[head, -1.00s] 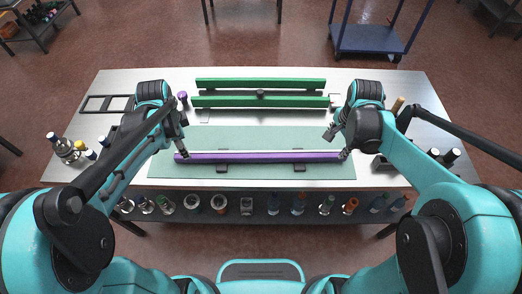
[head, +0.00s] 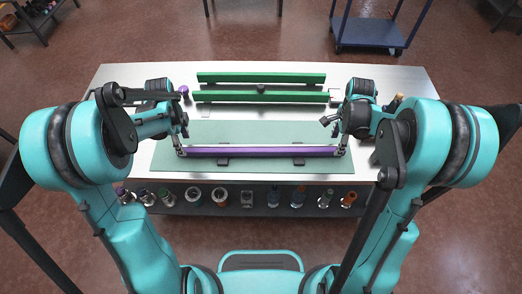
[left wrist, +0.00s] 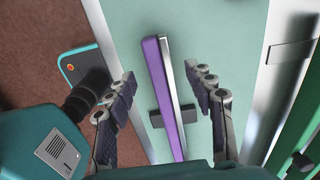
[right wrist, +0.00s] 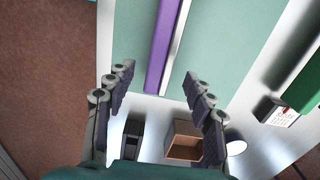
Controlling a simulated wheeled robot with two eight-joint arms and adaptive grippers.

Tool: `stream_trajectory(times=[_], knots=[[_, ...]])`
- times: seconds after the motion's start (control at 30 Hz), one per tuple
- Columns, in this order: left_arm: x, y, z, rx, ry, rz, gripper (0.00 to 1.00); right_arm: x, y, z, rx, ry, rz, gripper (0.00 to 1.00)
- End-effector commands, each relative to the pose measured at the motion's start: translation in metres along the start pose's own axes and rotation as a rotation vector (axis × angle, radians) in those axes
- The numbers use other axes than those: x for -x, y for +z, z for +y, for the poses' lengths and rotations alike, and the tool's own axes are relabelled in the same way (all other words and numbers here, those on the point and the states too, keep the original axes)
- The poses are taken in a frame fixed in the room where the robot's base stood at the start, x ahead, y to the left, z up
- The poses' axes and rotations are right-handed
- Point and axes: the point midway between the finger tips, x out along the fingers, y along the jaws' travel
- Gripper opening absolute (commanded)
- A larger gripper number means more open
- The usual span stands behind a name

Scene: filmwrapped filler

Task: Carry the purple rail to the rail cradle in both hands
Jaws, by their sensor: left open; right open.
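The purple rail (head: 262,152), with a pale strip along one side, lies lengthwise on two dark supports on the green mat (head: 262,132). Two parallel green bars (head: 262,78), seemingly the rail cradle, stand behind it. My left gripper (head: 181,143) is at the rail's left end. In the left wrist view its open fingers (left wrist: 166,78) are spread on either side of the rail (left wrist: 162,95), apart from it. My right gripper (head: 333,136) is at the right end. In the right wrist view its open fingers (right wrist: 158,77) straddle the line of the rail (right wrist: 160,50) near its end.
A purple-topped item (head: 184,90) stands left of the green bars. In the right wrist view, an open brown box (right wrist: 185,140) sits beyond the rail's end. Several bottles and jars line a lower shelf (head: 260,208) at the front. A blue cart (head: 370,35) stands behind the table.

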Motion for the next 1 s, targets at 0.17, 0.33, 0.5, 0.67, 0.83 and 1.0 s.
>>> stream_trajectory(times=[0.17,0.33,0.5,0.67,0.83,1.0], knots=[[-0.028,0.000,0.000,0.000,0.000,0.000,0.53,-0.028,0.000,-0.001,0.001,0.000,0.000,0.53],[-0.043,0.000,-0.001,0.000,0.000,0.000,0.53,-0.043,0.000,0.000,0.001,0.000,0.000,0.53],[-0.047,0.000,0.000,0.001,0.000,0.000,0.53,-0.047,0.000,0.000,0.001,0.000,0.000,0.53],[-0.047,0.000,0.000,0.001,0.000,0.000,0.53,-0.046,0.000,0.000,0.001,0.000,0.000,0.53],[-0.047,0.000,0.000,0.001,0.000,0.000,0.17,-0.046,0.000,0.000,0.001,0.000,0.000,0.17],[-0.047,0.000,0.000,0.001,0.000,0.000,0.00,-0.046,0.000,0.000,0.001,0.000,0.000,0.00]])
